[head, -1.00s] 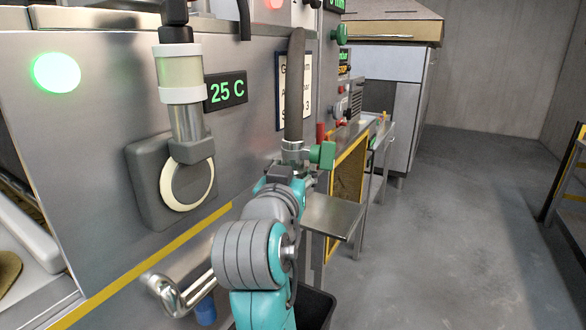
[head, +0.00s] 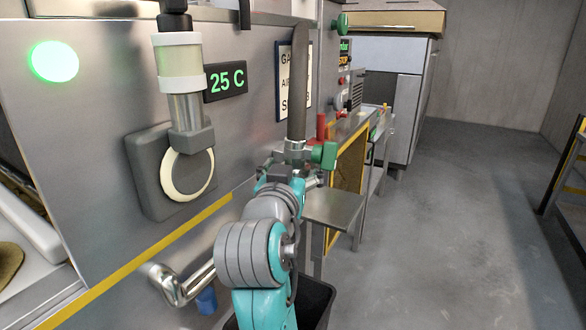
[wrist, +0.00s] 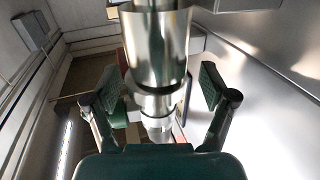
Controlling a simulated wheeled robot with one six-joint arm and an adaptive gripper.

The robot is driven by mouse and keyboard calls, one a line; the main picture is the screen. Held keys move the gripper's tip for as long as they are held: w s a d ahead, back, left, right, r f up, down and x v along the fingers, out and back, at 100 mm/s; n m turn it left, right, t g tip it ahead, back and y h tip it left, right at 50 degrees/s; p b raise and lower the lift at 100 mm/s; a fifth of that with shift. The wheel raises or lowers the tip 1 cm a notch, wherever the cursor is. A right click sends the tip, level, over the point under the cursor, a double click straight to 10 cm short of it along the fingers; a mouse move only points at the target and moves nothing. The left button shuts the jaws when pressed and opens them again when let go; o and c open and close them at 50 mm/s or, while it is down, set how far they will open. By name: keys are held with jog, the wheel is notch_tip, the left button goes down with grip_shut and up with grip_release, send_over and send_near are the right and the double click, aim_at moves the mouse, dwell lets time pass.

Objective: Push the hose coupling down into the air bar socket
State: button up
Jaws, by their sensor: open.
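The grey hose (head: 298,85) hangs vertically in front of the machine in the head view, with a metal hose coupling (head: 295,149) at its lower end. A green handle (head: 323,155) sits just right of the coupling. My gripper (head: 291,177) is just below and in front of the coupling, partly hidden by my arm. In the wrist view my gripper (wrist: 162,87) is open, its green-padded fingers apart on both sides of a shiny metal cylinder (wrist: 158,48). Narrower metal rings (wrist: 156,104) lie beyond it. I cannot tell how deep the coupling sits in the air bar socket.
A steel side table (head: 334,208) stands right of my arm, and a dark bin (head: 316,298) is below. A bent metal pipe (head: 190,280) juts out at lower left. A sight-glass fitting (head: 181,70) and a 25 C display (head: 226,81) are on the machine. Floor is clear at right.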

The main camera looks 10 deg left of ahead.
jog(key=s, duration=1.2)
jog(key=shift+a, duration=0.3)
jog(key=shift+s, duration=0.1)
